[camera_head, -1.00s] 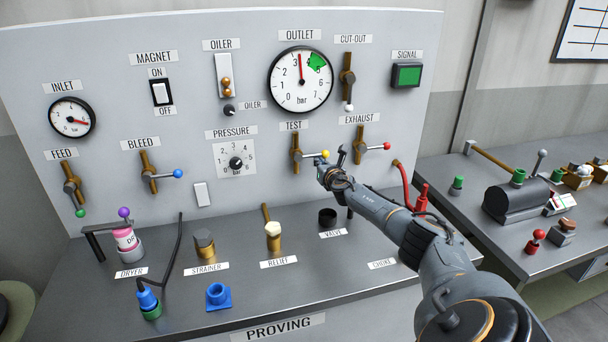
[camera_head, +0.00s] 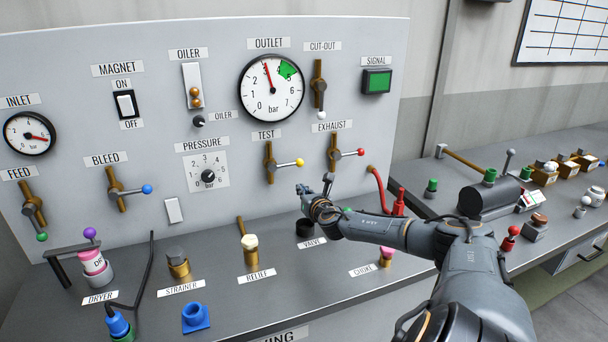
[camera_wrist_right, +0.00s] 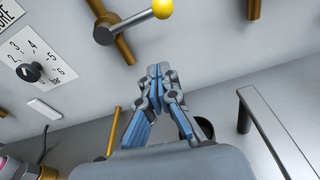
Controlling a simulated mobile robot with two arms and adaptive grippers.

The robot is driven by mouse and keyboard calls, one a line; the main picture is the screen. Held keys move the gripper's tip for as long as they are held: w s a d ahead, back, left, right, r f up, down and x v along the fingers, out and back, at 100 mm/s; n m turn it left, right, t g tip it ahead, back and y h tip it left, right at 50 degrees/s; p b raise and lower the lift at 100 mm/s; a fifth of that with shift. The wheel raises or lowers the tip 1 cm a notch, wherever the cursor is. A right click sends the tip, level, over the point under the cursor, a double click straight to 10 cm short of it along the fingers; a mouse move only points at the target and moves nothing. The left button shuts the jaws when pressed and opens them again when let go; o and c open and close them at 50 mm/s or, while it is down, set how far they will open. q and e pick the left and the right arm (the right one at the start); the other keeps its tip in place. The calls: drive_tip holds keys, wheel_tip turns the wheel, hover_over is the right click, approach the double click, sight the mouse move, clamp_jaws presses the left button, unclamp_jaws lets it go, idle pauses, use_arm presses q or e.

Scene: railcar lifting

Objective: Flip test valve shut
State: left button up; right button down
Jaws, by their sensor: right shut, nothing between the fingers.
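The test valve is a brass upright pipe (camera_head: 269,163) under the TEST label, with a grey lever pointing right to a yellow knob (camera_head: 299,162). The yellow knob also shows at the top edge of the wrist view (camera_wrist_right: 163,9), with the valve's hub (camera_wrist_right: 103,35) to its left. My right gripper (camera_head: 302,189) is just below the yellow knob, apart from it. Its fingertips (camera_wrist_right: 155,72) are together and empty in the wrist view, below the lever. My left gripper is out of view.
The exhaust valve's red knob (camera_head: 361,152) is to the right of the test valve. A grey bent bar (camera_wrist_right: 262,120) stands right of my fingers in the wrist view. The pressure dial (camera_head: 208,176) is at the left. A black cup (camera_head: 305,228) is below my gripper.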

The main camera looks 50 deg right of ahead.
drive_tip(key=shift+v, duration=0.9)
drive_tip(key=shift+f, duration=0.1)
